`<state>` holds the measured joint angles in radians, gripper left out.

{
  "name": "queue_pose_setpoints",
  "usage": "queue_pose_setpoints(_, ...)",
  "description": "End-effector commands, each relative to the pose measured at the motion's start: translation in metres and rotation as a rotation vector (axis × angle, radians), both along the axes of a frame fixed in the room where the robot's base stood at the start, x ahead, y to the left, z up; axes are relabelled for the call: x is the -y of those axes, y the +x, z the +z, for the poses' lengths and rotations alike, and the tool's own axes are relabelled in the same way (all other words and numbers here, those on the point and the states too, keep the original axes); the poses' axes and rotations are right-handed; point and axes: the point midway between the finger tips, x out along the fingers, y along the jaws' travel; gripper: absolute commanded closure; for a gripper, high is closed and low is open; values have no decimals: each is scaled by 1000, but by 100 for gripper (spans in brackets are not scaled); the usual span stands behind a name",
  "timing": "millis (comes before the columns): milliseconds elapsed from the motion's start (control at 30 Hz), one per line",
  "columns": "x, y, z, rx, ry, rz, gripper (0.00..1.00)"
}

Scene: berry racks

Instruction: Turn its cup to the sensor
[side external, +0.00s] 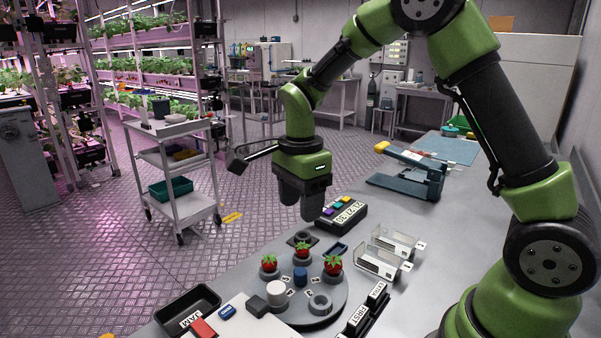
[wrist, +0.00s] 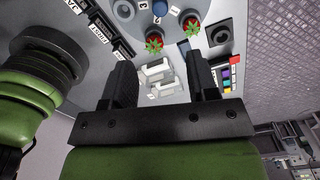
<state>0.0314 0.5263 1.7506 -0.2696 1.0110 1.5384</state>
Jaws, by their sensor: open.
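A round grey turntable (side external: 325,311) lies on the bench, with a blue knob (side external: 300,276) at its centre. Strawberries sit in several grey cups on it: one at left (side external: 269,263), one at the back (side external: 303,250) and one at right (side external: 333,264). A grey cup at the front (side external: 320,303) looks empty. My gripper (side external: 301,213) is open and empty above and behind the turntable, also seen in the wrist view (wrist: 160,60).
Clear holders (side external: 386,253) stand right of the turntable, labelled black blocks (side external: 367,310) at front right. A black keypad with coloured buttons (side external: 342,213) lies behind. A black tray (side external: 188,309) is at front left. A blue-grey device (side external: 408,179) stands farther back.

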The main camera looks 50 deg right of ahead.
Motion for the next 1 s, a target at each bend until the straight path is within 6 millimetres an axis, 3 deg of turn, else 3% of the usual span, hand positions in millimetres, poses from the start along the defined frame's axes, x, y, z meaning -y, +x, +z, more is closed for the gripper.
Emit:
queue_pose_setpoints(500,0,0,43,3,-1,1,46)
queue_pose_setpoints(1000,-1,-2,54,11,2,21,46)
